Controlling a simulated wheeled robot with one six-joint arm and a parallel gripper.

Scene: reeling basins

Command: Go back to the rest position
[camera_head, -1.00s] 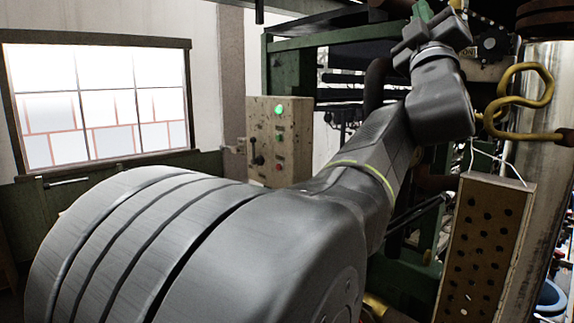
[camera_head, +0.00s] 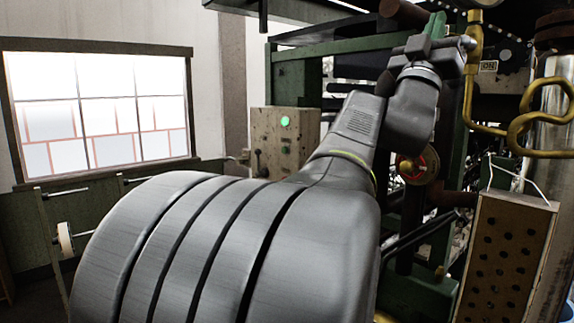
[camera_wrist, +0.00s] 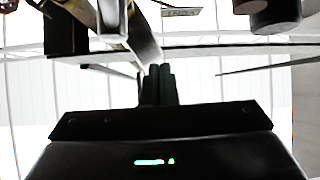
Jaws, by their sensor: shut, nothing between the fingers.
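My gripper (camera_head: 437,22) is at the top right of the head view, at the end of my raised grey arm, with its fingers pointing up. In the wrist view its dark fingers (camera_wrist: 158,82) stand together in the middle, with no gap and nothing held. The fingers appear in front of the green machine frame in the head view; the distance between them cannot be told. The arm's large grey base part fills the lower left and middle of the head view.
A control box (camera_head: 284,140) with a lit green button stands behind my arm. A red-rimmed handwheel (camera_head: 419,167), bent brass pipes (camera_head: 545,110) and a perforated panel (camera_head: 502,262) lie to the right. A window (camera_head: 98,108) is at left. Overhead bars cross the wrist view.

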